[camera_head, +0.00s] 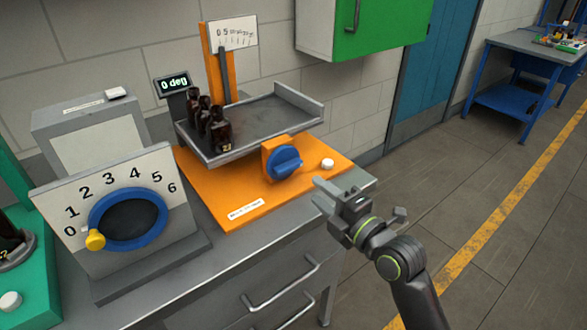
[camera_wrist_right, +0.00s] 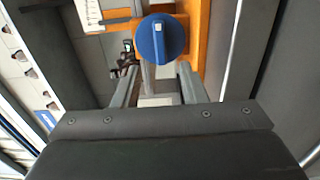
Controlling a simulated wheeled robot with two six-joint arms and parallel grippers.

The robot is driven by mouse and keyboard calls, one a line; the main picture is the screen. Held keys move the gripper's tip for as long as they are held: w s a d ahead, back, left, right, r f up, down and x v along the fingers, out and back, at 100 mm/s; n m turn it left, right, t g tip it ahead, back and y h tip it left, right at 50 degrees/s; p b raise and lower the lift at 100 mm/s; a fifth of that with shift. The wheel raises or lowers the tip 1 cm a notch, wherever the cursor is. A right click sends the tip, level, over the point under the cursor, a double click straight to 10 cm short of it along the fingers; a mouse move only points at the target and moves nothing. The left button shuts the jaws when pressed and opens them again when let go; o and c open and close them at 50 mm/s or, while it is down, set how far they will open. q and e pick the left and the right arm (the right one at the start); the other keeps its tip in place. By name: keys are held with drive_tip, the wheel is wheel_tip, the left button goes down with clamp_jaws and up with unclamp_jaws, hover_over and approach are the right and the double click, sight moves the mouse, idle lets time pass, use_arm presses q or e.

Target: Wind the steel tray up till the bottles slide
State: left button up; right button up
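The steel tray (camera_head: 268,116) sits level on the orange tilt stand (camera_head: 225,192). Three dark amber bottles (camera_head: 218,128) stand upright in a row at its left end. A blue knob (camera_head: 284,160) is on the stand's front; it also shows in the right wrist view (camera_wrist_right: 160,38), beyond my fingertips. A small display (camera_head: 174,83) reads 0 deg. My right gripper (camera_head: 323,190) is in front and to the right of the knob, apart from it. Its two fingers are spread with nothing between them in the right wrist view (camera_wrist_right: 158,72). My left gripper is not in view.
A dial panel (camera_head: 65,185) with a blue ring and yellow pointer stands left of the stand. A white button (camera_head: 328,164) is right of the knob. A green cabinet (camera_head: 375,25) hangs behind. The grey bench top (camera_head: 225,250) is clear in front of the stand.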

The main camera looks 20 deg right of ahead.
sight(291, 170)
drive_tip(key=p+x, duration=0.1)
drive_tip(key=x, duration=0.8)
drive_tip(key=shift+w+a, duration=0.1)
drive_tip(key=shift+w, duration=0.25)
drive_tip(key=shift+c, duration=0.5)
drive_tip(key=shift+f, duration=0.1)
clamp_jaws()
